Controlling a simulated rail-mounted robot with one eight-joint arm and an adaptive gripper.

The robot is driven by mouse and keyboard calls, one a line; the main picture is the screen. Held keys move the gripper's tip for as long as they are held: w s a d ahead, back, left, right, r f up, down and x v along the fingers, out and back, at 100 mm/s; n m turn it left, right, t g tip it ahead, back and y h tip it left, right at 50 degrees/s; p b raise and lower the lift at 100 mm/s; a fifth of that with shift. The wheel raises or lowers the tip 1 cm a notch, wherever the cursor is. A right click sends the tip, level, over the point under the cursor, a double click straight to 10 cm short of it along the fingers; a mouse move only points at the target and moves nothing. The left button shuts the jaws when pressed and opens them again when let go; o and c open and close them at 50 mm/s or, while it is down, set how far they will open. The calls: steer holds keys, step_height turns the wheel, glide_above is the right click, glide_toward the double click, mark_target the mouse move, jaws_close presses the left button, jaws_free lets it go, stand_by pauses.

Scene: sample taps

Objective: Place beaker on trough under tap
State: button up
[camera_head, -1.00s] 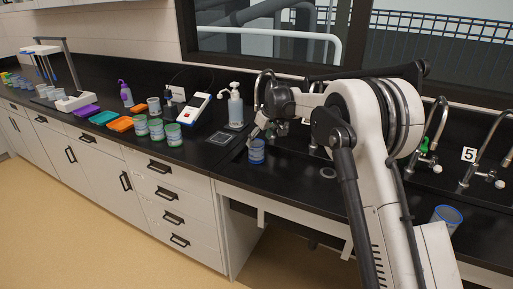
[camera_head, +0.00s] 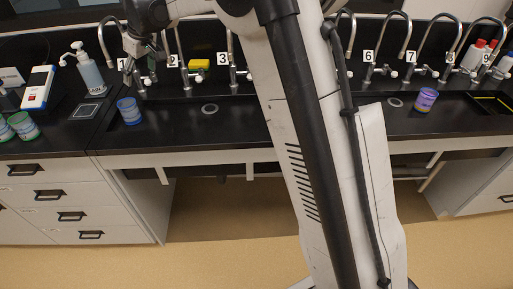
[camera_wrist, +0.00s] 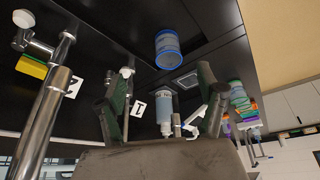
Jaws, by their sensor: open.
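A beaker with a blue rim (camera_head: 129,111) stands upright at the left end of the black trough (camera_head: 180,122), in front of the tap marked 1. It also shows in the wrist view (camera_wrist: 168,48), beyond my fingertips and apart from them. My gripper (camera_head: 144,62) is open and empty, above and behind the beaker near taps 1 and 2. In the wrist view my gripper (camera_wrist: 164,78) has its two fingers spread wide. I cannot tell whether the beaker is exactly under a spout.
A soap pump bottle (camera_head: 88,70) and a white instrument (camera_head: 38,88) stand left of the trough. A yellow sponge (camera_head: 199,64) sits behind, near tap 2. My arm hides the middle taps.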

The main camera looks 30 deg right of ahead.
steer(key=s+d+r+m+t, duration=0.1)
steer(key=s+d+r, duration=0.25)
steer(key=s, duration=0.45)
steer(key=s+d+r+m+h, duration=0.15)
steer(key=s+d, duration=0.25)
steer(key=s, duration=0.4)
steer(key=s+d+r+m+t, duration=0.1)
steer(key=s+d+r, duration=0.25)
steer(key=s, duration=0.45)
steer(key=s+d+f+m, duration=0.2)
steer(key=s+f, duration=0.3)
steer(key=s, duration=0.5)
steer(key=s+d+f+m+t+h, duration=0.1)
steer(key=s+d+f, duration=0.4)
steer(key=s, duration=0.6)
steer(key=shift+s+d+m, duration=0.15)
steer(key=shift+s+m, duration=0.15)
steer(key=shift+m, duration=0.05)
steer(key=shift+f, duration=0.1)
